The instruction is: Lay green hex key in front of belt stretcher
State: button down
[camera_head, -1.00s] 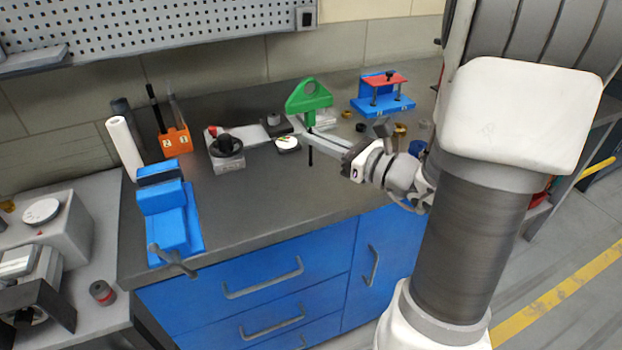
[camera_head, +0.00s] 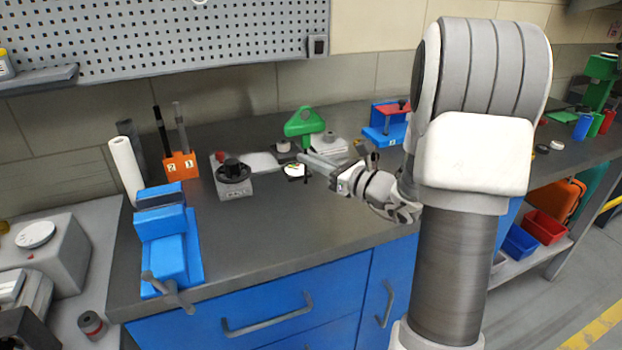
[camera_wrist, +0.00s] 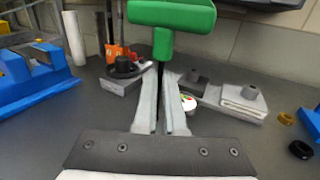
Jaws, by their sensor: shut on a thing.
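The green hex key has a thick green T-shaped handle (camera_wrist: 172,14) and a thin dark shaft. My gripper (camera_wrist: 161,72) is shut on the shaft just below the handle and holds the key upright. In the head view the green handle (camera_head: 304,123) shows above my gripper (camera_head: 303,158), over the back middle of the bench. I cannot tell for sure which device is the belt stretcher. A grey block with a black handwheel and red knob (camera_head: 232,180), joined to a flat grey bar, stands left of my gripper and may be it.
A round white dial (camera_head: 295,170) lies close to my gripper. An orange holder (camera_head: 181,166), a white roll (camera_head: 125,165) and a blue vise (camera_head: 165,240) stand left. A blue fixture with a red plate (camera_head: 388,124) stands back right. The front middle of the bench (camera_head: 290,240) is clear.

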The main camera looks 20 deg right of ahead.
jog(key=shift+f+b, duration=0.65)
jog(key=shift+f, duration=1.35)
jog(key=shift+f, duration=0.15)
jog(key=c, duration=1.5)
grip_release()
jog(key=shift+f, duration=0.1)
jog(key=o, duration=0.5)
jog(key=shift+s+d+r, duration=0.1)
jog(key=shift+r, duration=0.2)
jog(key=p+v, duration=0.1)
jog(key=v, duration=1)
jog(key=shift+s+f, duration=0.1)
jog(key=shift+s, duration=0.2)
